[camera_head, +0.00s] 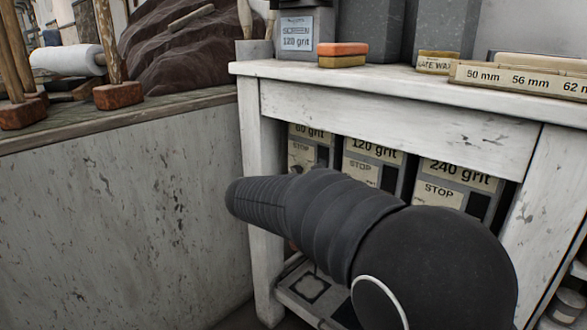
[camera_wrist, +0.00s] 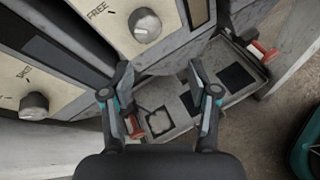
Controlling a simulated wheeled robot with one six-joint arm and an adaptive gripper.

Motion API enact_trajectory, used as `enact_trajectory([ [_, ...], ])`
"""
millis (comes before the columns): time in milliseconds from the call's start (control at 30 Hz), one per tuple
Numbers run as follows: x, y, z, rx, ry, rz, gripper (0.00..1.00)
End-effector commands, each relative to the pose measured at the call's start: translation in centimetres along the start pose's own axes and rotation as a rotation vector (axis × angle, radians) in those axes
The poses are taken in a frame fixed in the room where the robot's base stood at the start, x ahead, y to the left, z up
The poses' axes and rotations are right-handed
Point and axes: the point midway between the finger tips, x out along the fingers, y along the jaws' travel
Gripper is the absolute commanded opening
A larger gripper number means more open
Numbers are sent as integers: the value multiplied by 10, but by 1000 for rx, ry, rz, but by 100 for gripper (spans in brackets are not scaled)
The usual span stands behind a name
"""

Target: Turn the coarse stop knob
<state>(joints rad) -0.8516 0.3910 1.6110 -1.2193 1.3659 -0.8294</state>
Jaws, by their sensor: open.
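Three grey boxes stand under the white table in the head view, labelled 60 grit (camera_head: 309,132), 120 grit (camera_head: 375,150) and 240 grit (camera_head: 462,177), each with a STOP mark. My arm covers their lower parts, and my gripper does not show there. In the wrist view, a round grey knob (camera_wrist: 145,25) sits on a beige panel beside the word FREE. A second knob (camera_wrist: 34,105) is on another panel at lower left. Grit labels are out of the wrist view, so I cannot tell which knob is the coarse one. My gripper (camera_wrist: 168,80) is open and empty, below the FREE knob in the picture.
The white table (camera_head: 400,110) has a leg at its left and an orange block (camera_head: 343,49) on top. A low shelf (camera_wrist: 220,85) with dark square outlines lies beyond my fingers, with red-handled parts nearby.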

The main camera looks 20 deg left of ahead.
Motion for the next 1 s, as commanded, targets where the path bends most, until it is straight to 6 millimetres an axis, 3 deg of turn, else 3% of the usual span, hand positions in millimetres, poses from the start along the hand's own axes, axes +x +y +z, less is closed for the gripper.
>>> enact_trajectory([
  [100, -37, 50, -30, -155, -105, 111, 60],
  [200, -69, 81, -53, -260, -198, 191, 60],
  [400, -113, 114, -84, -375, -323, 286, 60],
  [500, -121, 120, -89, -395, -350, 303, 60],
  [667, -111, 125, -87, -399, -357, 306, 60],
  [1000, -57, 146, -70, -398, -355, 303, 60],
])
